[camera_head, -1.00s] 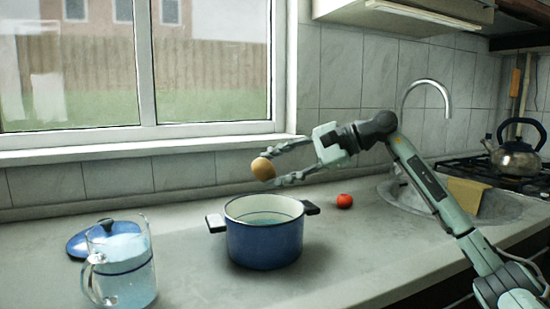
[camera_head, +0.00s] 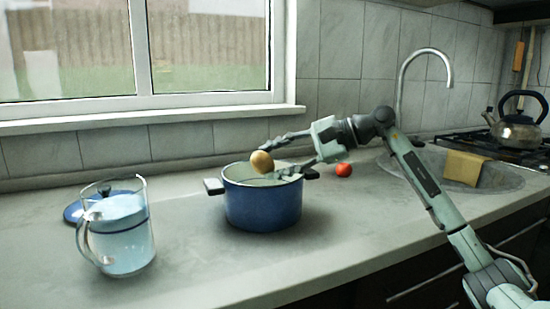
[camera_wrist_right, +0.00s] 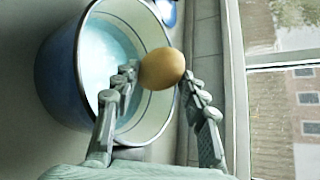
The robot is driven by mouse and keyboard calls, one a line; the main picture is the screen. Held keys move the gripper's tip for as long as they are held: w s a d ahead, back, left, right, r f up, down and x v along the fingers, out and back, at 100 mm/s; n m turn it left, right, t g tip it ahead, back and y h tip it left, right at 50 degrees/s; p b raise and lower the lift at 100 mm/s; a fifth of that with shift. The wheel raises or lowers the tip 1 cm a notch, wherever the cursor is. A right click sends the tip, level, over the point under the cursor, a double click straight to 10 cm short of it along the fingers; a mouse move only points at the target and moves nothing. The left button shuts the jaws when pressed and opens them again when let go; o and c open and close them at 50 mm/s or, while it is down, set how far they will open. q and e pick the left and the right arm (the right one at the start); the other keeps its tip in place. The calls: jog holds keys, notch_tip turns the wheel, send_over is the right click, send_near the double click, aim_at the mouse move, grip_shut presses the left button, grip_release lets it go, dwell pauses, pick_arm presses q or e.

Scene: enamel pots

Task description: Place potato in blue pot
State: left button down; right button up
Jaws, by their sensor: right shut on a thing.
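The potato (camera_head: 262,162) is a smooth tan oval. My right gripper (camera_head: 272,160) is shut on it and holds it just above the rim of the blue pot, toward the pot's back side. The blue pot (camera_head: 262,207) stands on the counter with a white inside, water in it and dark side handles. In the right wrist view the potato (camera_wrist_right: 162,69) sits between the fingertips (camera_wrist_right: 160,74), overlapping the rim of the blue pot (camera_wrist_right: 62,75). My left gripper is not in view.
A glass jug of water (camera_head: 120,238) stands left of the pot, with a blue lid (camera_head: 76,211) behind it. A red tomato (camera_head: 343,169) lies right of the pot. The sink, tap (camera_head: 402,85) and kettle (camera_head: 518,128) are further right. The front counter is clear.

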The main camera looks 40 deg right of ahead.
jog(key=o, duration=1.2)
jog(key=shift+c, duration=0.2)
jog(key=shift+o, duration=0.5)
jog(key=shift+f, duration=0.1)
notch_tip(320, 180, up, 7)
jog(key=p, duration=0.3)
